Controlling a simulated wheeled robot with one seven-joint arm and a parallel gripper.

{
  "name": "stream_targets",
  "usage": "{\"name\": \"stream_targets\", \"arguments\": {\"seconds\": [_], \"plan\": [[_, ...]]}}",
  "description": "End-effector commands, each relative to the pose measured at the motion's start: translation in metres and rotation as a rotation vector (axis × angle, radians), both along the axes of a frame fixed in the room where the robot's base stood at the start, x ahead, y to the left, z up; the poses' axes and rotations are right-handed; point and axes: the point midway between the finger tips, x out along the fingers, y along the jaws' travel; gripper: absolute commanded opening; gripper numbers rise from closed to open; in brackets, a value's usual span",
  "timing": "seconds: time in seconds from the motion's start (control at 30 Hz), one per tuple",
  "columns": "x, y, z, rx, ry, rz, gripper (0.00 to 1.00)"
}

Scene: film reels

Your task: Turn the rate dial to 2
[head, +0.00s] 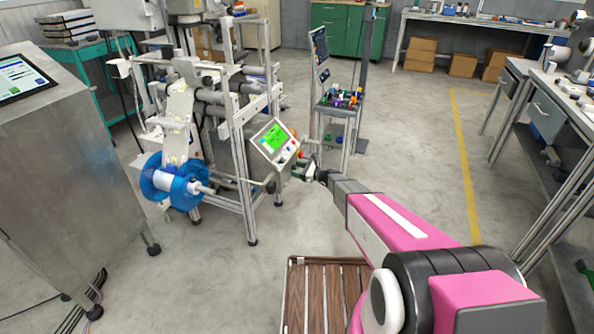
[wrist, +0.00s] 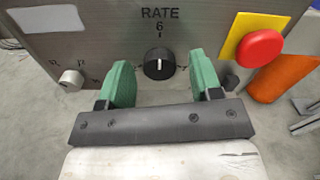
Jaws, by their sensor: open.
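The rate dial (wrist: 153,70) is a round black knob on a grey metal panel (wrist: 110,35) in the wrist view. Its white pointer line stands nearly upright, towards the printed 6 under the word RATE. My gripper (wrist: 163,65) is open, with one green finger to the left of the dial and one to the right, a gap showing on each side. The fingers hide parts of the panel beside the dial, and I cannot read a 2. In the head view my gripper (head: 309,172) is at the machine's control panel (head: 272,141); the dial is too small to make out there.
A red button (wrist: 260,48) on a yellow plate sits right of the dial, above an orange part (wrist: 283,78). A smaller grey knob (wrist: 71,80) is on the left. A blue reel (head: 170,182) and a slatted wooden platform (head: 325,295) are nearby.

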Motion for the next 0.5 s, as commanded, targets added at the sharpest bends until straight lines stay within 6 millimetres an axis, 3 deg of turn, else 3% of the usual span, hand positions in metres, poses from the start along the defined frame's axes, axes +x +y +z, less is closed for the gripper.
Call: {"name": "stream_targets", "arguments": {"seconds": [0.3,0.33,0.47,0.5], "plan": [[0.0009,0.0027,0.0000,0.000,0.000,0.000,0.59],[0.0008,0.0026,0.0000,0.000,0.000,0.000,0.52],[0.0007,0.0026,0.0000,0.000,0.000,0.000,0.10],[0.0007,0.0026,0.0000,0.000,0.000,0.000,0.09]]}}
